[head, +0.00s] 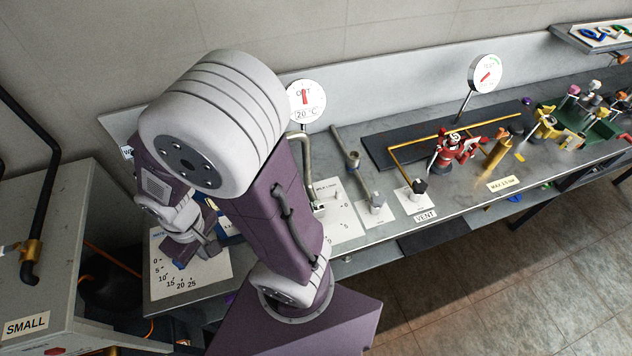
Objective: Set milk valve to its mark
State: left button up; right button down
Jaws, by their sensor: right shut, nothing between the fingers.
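My right gripper (192,248) is shut and empty. It hangs low over a white scale plate (205,276) marked 0 to 25 at the left end of the steel bench. The gripper and forearm cover the upper part of this plate, so any handle there is hidden. A second white scale plate (345,224) stands right of my upper arm, partly hidden, with a bent metal pipe (304,150) beside it. My left gripper is not in view.
A round gauge (306,99) reading 20 °C stands behind my arm, and another gauge (485,73) is farther right. Right of the plates are a valve labelled VENT (425,216), a red fitting (447,152) and a yellow one (497,149). A grey cabinet labelled SMALL (60,230) is at left.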

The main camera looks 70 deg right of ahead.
aim_at(317, 203)
jog(key=z, duration=2.6)
jog(key=i+l+u, duration=0.2)
jog(key=l+u, duration=0.2)
jog(key=l, duration=0.2)
